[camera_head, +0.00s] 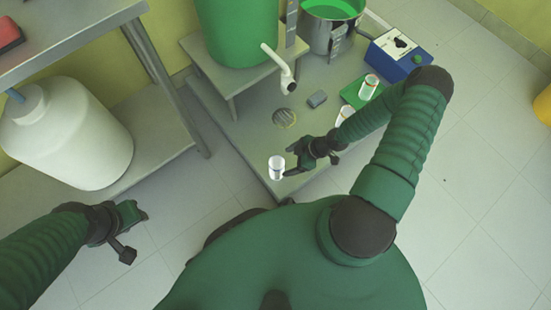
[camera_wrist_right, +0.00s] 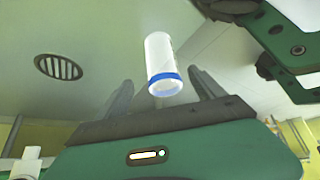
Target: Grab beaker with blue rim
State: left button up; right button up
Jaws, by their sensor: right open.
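A white beaker (camera_head: 276,167) stands near the left front corner of the low grey platform in the head view. In the right wrist view the beaker with a blue rim (camera_wrist_right: 161,58) shows its blue end towards the gripper. My right gripper (camera_head: 288,160) is open just to the right of this beaker in the head view. In the wrist view its two fingers lie on either side of the beaker's rim end, with visible gaps. Whether either finger touches it is not clear. My left gripper (camera_head: 130,228) is at the left over the floor, away from the beaker.
The platform (camera_head: 250,140) also bears a green mat (camera_head: 351,93) with a beaker (camera_head: 369,86), and another beaker (camera_head: 344,114) partly behind my right arm.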

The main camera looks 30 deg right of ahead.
jog(key=b+x, duration=0.2)
jog(key=x, duration=0.2)
jog(key=b+x, duration=0.3)
jog(key=x, duration=0.1)
jog(key=shift+s+a+f+b, duration=0.15)
jog(key=shift+a+f+b, duration=0.05)
jog(key=shift+f+b, duration=0.1)
jog(key=shift+a+f, duration=0.1)
jog(key=shift+f, duration=0.05)
pick_arm(q)
jog(key=s+x, duration=0.1)
jog(key=x, duration=0.5)
jog(key=shift+s+f, duration=0.2)
jog(key=shift+f, duration=0.25)
pick_arm(e)
jog(key=shift+w+r, duration=0.2)
jog(key=c, duration=1.5)
pick_arm(q)
jog(key=shift+d, duration=0.1)
jog(key=shift+r, duration=0.1)
pick_arm(e)
jog(key=shift+r, duration=0.1)
